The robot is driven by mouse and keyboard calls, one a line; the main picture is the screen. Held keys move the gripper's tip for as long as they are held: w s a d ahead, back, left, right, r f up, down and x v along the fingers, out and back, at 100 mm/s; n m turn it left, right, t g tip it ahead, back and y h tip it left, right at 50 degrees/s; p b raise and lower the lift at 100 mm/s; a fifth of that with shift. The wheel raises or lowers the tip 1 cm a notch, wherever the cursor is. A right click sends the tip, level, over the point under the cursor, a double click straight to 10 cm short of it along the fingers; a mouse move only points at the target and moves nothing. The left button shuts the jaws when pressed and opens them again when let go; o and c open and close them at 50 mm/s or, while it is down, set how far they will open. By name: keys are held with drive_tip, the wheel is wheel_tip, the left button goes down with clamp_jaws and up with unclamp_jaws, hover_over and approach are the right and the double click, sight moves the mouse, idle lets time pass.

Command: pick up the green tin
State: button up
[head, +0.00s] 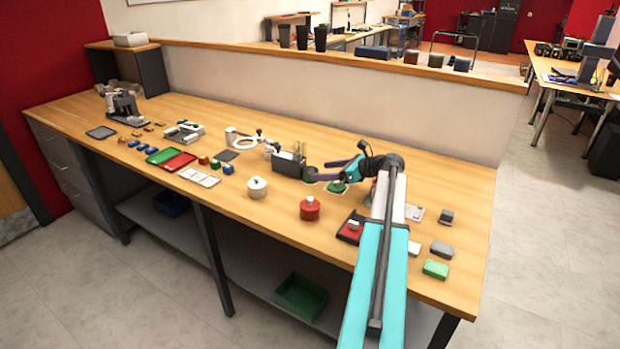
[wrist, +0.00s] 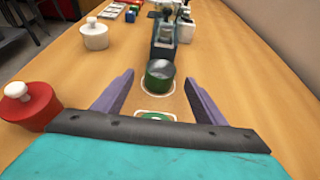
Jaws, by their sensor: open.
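A round green tin with a greyish top (wrist: 159,76) stands upright on the table in the wrist view, on a pale-edged patch. My gripper also shows in the head view (head: 318,170), low over the table. A flat green piece (head: 337,187) lies under my fingers, partly hidden in the wrist view.
A dark upright holder (head: 287,164) stands just beyond the tin. A red lidded pot (head: 310,208) and a white lidded pot (head: 257,188) stand to the left in the wrist view. A green box (head: 436,268) lies near the table's right end. The low wall (head: 400,105) bounds the back.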

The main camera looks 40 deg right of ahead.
sight(315, 171)
drive_tip(key=shift+p+x, duration=0.4)
drive_tip(key=shift+x, duration=2)
drive_tip(key=c, duration=1.3)
drive_tip(key=shift+r, duration=0.1)
wheel_tip(315, 171, up, 18)
drive_tip(key=b, duration=0.1)
